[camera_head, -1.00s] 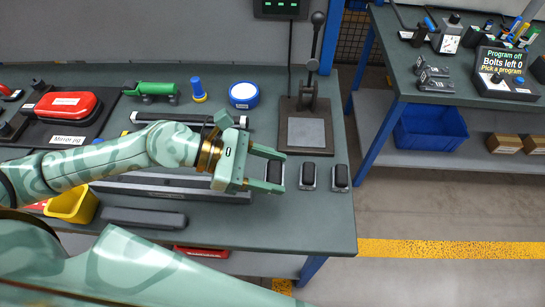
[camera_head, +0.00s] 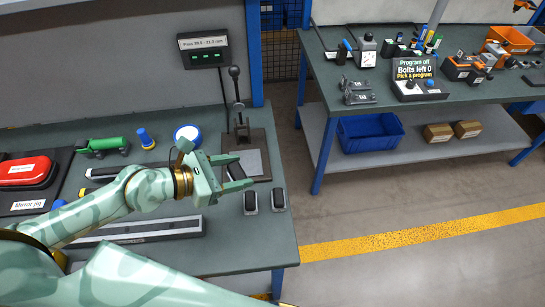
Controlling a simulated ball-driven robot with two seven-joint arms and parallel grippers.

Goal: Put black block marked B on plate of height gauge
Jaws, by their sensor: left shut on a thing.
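My left gripper (camera_head: 243,171) is shut on a black block (camera_head: 235,172), which shows only as a dark shape between the fingers. Its mark cannot be read. The gripper is at the front of the height gauge (camera_head: 236,136), a dark base with an upright column and a lever. The gauge's grey plate (camera_head: 254,162) shows just behind the fingers and is partly covered by them. I cannot tell whether the block touches the plate. Two other black blocks (camera_head: 250,201) (camera_head: 279,198) in pale surrounds stand on the green bench, right of the gripper. My right gripper is not in view.
A display box (camera_head: 203,50) hangs on the wall behind the gauge. A blue and white round tin (camera_head: 187,133), a blue and yellow peg (camera_head: 145,138) and a green tool (camera_head: 103,145) stand left of it. The bench ends just right of the blocks; a floor gap separates the second bench (camera_head: 450,100).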

